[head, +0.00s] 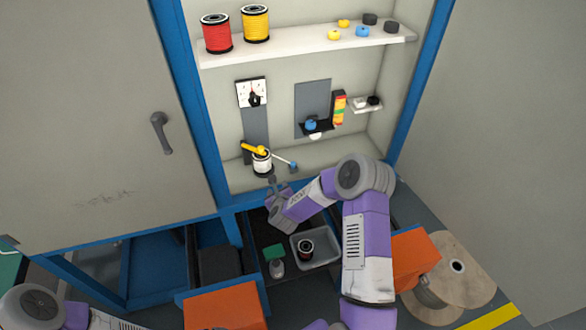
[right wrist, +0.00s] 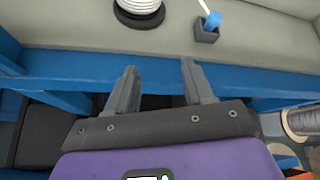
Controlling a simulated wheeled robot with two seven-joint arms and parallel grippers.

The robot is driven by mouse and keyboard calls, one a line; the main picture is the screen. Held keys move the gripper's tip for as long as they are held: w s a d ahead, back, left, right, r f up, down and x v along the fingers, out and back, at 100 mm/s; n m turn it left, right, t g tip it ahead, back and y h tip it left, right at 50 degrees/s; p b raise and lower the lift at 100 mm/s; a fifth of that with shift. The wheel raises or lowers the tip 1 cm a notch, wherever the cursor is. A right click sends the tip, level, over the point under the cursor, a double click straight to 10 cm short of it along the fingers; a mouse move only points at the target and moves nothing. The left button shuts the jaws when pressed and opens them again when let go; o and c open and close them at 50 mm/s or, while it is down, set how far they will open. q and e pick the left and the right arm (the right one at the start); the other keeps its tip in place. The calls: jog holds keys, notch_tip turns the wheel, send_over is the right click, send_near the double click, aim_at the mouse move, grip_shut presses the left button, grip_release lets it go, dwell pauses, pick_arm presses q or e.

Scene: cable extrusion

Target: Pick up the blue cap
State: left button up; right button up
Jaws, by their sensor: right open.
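A small blue cap (head: 361,31) lies on the upper shelf among yellow and black caps. Another blue piece (head: 310,124) sits on a black bracket on the back panel. A small blue piece (head: 293,166) is at the end of a white rod by the lower ledge; the right wrist view shows a blue piece (right wrist: 214,20) at a dark square holder. My right gripper (head: 277,184) is in front of the ledge, below the white spool (head: 262,162). In the right wrist view my right gripper (right wrist: 159,68) is open and empty, apart from the blue piece. My left gripper is out of view.
Red (head: 216,34) and yellow (head: 255,24) spools stand on the upper shelf (head: 300,47). A blue frame edge (right wrist: 75,68) runs along the ledge close to my right fingers. Below are a grey bin (head: 316,260) holding a spool and orange boxes (head: 225,308).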

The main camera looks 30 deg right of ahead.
aim_at(293, 162)
jog(key=d+r+m+h, duration=0.1)
jog(key=d+m, duration=0.1)
jog(key=w+d+r+m+h, duration=0.1)
jog(key=d+m, duration=0.1)
jog(key=w+d+r+m, duration=0.1)
jog(key=d+m, duration=0.1)
jog(key=m, duration=0.1)
jog(key=shift+r+h, duration=0.15)
jog(key=shift+h, duration=0.25)
jog(key=shift+d+r+b+x, duration=0.15)
jog(key=shift+b+x, duration=0.1)
jog(key=shift+x, duration=1.6)
jog(key=shift+d+r+b+x, duration=0.1)
jog(key=shift+d+b+x, duration=0.1)
jog(key=shift+x, duration=1.65)
grip_shut()
